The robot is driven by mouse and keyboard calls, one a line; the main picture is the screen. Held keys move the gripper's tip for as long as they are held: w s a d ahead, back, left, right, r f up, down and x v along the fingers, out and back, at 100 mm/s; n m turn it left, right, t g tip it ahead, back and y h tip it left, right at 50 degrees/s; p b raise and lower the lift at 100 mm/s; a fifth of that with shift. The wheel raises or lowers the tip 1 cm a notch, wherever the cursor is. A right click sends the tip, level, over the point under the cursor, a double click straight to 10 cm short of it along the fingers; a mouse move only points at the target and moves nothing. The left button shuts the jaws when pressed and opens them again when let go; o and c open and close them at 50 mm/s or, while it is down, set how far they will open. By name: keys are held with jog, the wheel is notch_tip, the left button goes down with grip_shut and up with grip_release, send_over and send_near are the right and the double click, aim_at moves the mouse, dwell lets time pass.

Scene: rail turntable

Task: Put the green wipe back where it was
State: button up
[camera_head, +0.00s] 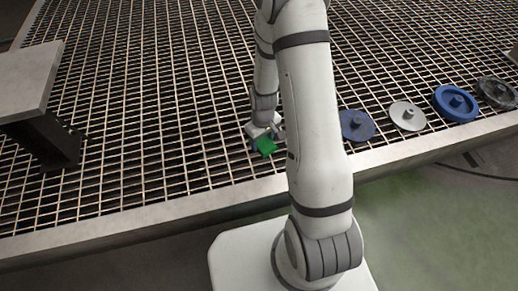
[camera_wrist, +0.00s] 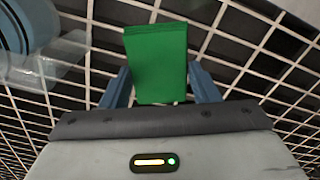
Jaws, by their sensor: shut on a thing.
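The green wipe (camera_head: 265,147) is a small flat green rectangle in the head view, left of my upper arm. It also shows large in the wrist view (camera_wrist: 156,62), upright between the two blue-grey fingers. My gripper (camera_head: 262,138) is shut on it; in the wrist view the fingers (camera_wrist: 158,88) press its left and right sides. The wipe is over the metal grating (camera_head: 150,110), near its front edge. I cannot tell whether it touches the grating. The wipe's former place is not marked in either view.
A row of wheel-like discs lies on the grating at the right: a dark blue one (camera_head: 357,125), a grey one (camera_head: 407,116), a blue one (camera_head: 455,103) and a black one (camera_head: 497,93). A raised metal table (camera_head: 30,75) stands at the left. The grating between is clear.

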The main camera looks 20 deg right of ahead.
aim_at(262, 142)
notch_tip(262, 142, down, 4)
jog(key=shift+r+b, duration=0.1)
jog(key=shift+b, duration=0.55)
jog(key=o, duration=0.9)
